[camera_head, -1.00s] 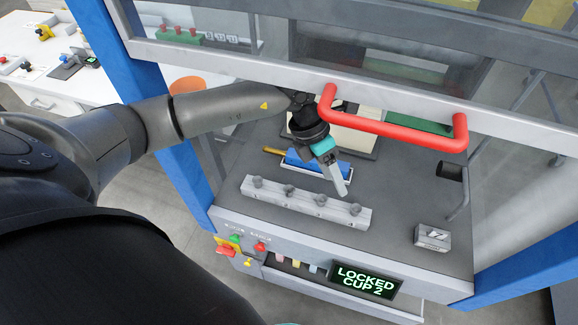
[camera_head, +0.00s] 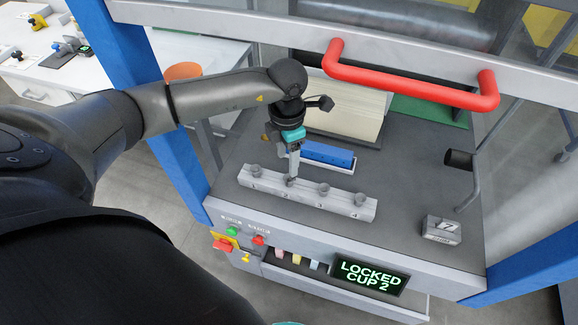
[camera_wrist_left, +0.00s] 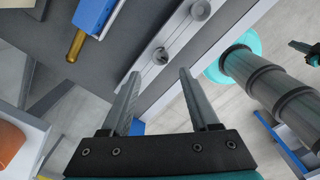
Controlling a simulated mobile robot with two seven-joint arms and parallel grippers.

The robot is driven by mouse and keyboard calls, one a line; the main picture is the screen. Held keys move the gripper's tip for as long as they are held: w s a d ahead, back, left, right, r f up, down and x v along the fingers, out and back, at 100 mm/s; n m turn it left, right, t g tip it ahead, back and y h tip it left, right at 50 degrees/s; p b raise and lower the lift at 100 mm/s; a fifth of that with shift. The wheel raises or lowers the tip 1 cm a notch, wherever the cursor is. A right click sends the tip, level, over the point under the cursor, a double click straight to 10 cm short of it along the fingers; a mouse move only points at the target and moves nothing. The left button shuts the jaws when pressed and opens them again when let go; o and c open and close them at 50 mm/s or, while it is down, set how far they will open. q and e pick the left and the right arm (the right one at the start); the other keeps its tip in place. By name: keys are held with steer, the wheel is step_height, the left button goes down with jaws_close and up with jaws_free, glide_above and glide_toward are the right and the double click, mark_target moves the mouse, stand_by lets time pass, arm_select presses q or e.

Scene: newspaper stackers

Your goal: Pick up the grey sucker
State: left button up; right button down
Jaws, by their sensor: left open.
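Several grey suckers stand in a row on a light grey rail (camera_head: 232,176). One sucker (camera_head: 256,170) is at the left end, one (camera_head: 323,188) is right of my gripper and one (camera_head: 360,199) is at the right end. My left gripper (camera_head: 291,180) points down at the rail, over the second sucker from the left, which its fingers largely hide. In the left wrist view my left gripper (camera_wrist_left: 159,73) is open, with a sucker (camera_wrist_left: 160,55) in line with the gap between its fingertips. Another sucker (camera_wrist_left: 200,10) sits farther along the rail. I cannot tell whether the fingers touch the sucker.
A blue block (camera_head: 325,154) lies in a tray behind the rail. A red handle bar (camera_head: 410,85) crosses above the bench. A small grey block (camera_head: 441,229) stands at right. The front display (camera_head: 370,275) reads "LOCKED CUP 2". The dark bench top is clear between rail and grey block.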

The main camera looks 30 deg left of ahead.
mark_target(289, 178)
arm_select(q)
steer(key=shift+w+d+f+b, duration=0.1)
steer(key=shift+w+f+b, duration=0.05)
steer(key=shift+f+b, duration=3.35)
steer(key=shift+f+p, duration=0.5)
steer(key=shift+p, duration=0.15)
jaws_close()
